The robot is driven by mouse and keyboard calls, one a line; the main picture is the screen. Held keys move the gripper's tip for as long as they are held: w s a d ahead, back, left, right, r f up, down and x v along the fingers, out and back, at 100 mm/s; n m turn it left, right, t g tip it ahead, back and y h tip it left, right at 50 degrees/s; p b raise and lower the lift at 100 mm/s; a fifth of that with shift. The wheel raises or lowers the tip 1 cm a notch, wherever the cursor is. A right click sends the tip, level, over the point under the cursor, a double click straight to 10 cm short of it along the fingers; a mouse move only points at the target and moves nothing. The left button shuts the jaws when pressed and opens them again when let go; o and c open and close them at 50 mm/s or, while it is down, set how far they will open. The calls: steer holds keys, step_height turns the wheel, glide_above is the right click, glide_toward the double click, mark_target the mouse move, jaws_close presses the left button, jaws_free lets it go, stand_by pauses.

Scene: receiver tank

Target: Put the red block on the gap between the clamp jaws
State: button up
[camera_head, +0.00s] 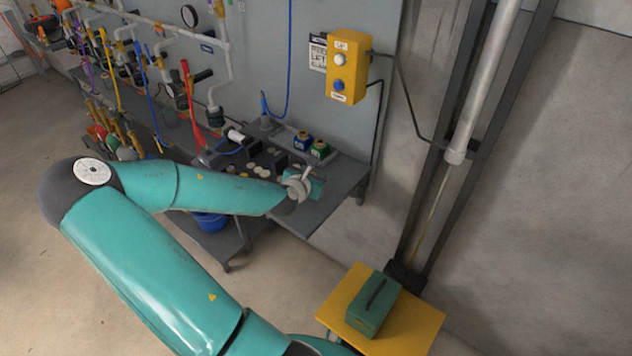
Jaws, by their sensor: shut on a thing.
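My gripper (317,187) is at the end of my teal arm, over the right end of the grey workbench (345,177). It is small in the head view and partly covered by my own wrist. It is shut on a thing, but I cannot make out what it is. I cannot pick out the red block anywhere in this view. I cannot identify the clamp jaws or the gap between them either. Dark fixtures (272,158) stand on the bench just behind and left of my wrist, too small to tell apart.
Small jars (320,149) stand at the bench's back. A yellow button box (347,66) hangs on the panel above. Pipes and valves crowd the left. A green box (374,304) sits on a yellow stand (415,325) at front right. A blue bucket (210,221) is under the bench.

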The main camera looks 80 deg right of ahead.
steer(key=shift+s+d+f, duration=0.1)
steer(key=shift+f, duration=1.55)
steer(key=shift+f, duration=0.15)
steer(key=o, duration=1.4)
steer(key=shift+c, duration=0.2)
steer(key=shift+a+r, duration=0.2)
steer(key=v, duration=1.1)
steer(key=shift+a, duration=0.3)
